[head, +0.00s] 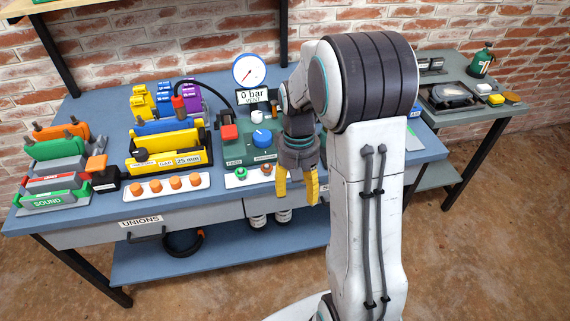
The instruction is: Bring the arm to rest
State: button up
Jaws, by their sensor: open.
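My arm stands upright in the right middle of the head view, its forearm folded down toward the bench. My gripper (297,186) hangs with yellow fingers pointing down, at the front edge of the blue workbench (90,195). The fingers are apart and nothing shows between them. Whether they touch the bench edge cannot be told. My arm hides part of the bench's right side.
A gauge (249,70) and a "0 bar" display (254,96) stand behind a green panel with a blue knob (262,138). Coloured blocks and racks fill the left. A white strip (166,186) holds orange caps. A side table (470,112) stands right.

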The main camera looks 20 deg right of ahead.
jog(key=s+a+f+g, duration=0.1)
jog(key=s, duration=0.4)
jog(key=s+a+r+n+t+p, duration=0.1)
jog(key=s+a+r+t, duration=0.2)
jog(key=r, duration=0.3)
jog(key=s+a+r+n+t, duration=0.2)
jog(key=s+a+r+t, duration=0.1)
jog(key=s+r, duration=0.3)
jog(key=shift+s+r+p, duration=0.15)
jog(key=shift+r+p, duration=0.2)
jog(key=shift+r, duration=0.25)
jog(key=shift+o, duration=0.4)
dwell(1.5)
